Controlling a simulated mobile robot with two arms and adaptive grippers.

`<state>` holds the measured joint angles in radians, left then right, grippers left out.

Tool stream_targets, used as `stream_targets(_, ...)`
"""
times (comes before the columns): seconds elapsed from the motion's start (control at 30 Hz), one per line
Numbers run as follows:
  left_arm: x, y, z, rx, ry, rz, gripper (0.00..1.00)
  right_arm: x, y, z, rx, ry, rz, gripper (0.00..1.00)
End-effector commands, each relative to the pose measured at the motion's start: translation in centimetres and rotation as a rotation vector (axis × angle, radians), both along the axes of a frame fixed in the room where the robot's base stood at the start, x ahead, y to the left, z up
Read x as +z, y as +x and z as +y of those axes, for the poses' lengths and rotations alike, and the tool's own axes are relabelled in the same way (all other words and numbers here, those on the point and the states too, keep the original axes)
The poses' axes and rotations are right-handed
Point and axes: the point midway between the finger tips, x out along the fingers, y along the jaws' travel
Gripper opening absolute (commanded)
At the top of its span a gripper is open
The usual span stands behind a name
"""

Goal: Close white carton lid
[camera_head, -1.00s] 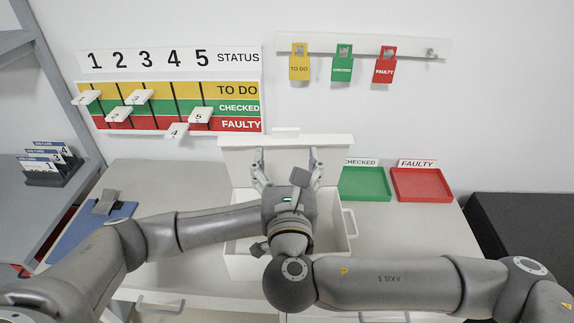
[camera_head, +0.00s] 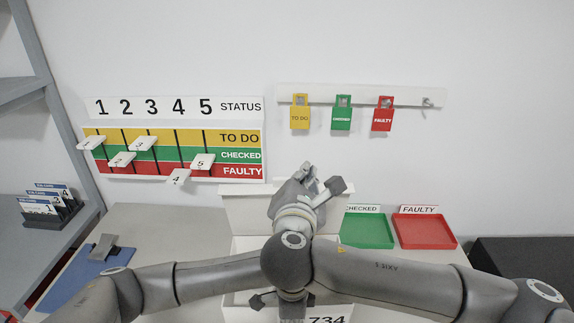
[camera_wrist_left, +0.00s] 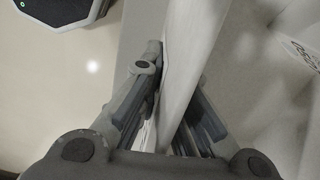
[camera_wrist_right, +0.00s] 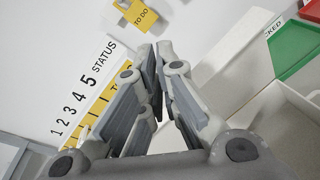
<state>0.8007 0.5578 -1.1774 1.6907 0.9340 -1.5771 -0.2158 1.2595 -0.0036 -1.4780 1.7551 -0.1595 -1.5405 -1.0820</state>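The white carton stands on the counter below the board, partly hidden by my arms; its rim (camera_head: 240,244) shows. Its lid (camera_head: 244,208) stands raised at the back. My right gripper (camera_head: 310,174) is above the lid's top edge, fingers close together and empty. The right wrist view shows the same fingertips (camera_wrist_right: 156,50) with nothing between them. My left gripper is mostly hidden low in the head view. In the left wrist view, my left gripper (camera_wrist_left: 178,85) has its fingers closed on a thin white panel (camera_wrist_left: 192,35), which looks like a carton wall.
A green tray (camera_head: 367,243) and a red tray (camera_head: 425,246) lie right of the carton. The status board (camera_head: 180,165) and hanging tags (camera_head: 341,120) are on the wall. A blue clipboard (camera_head: 75,274) lies at left. My forearms cross in front of the carton.

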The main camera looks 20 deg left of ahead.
Motion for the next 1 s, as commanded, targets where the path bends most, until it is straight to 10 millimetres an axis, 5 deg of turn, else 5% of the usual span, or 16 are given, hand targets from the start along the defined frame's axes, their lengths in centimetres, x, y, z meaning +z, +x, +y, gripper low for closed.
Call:
stream_targets(0.2,0.0,0.0,0.0,0.000,0.000,-0.001,0.00,2.3,3.7,-0.3,-0.143,0.372,0.164,0.00)
stream_targets(0.5,0.0,0.0,0.0,0.000,0.000,-0.001,0.00,4.6,6.5,-0.1,-0.398,0.904,0.412,0.00)
stream_targets(1.0,0.0,0.0,0.0,0.001,0.000,-0.001,0.00,7.8,5.1,2.8,-0.975,1.722,0.797,0.00)
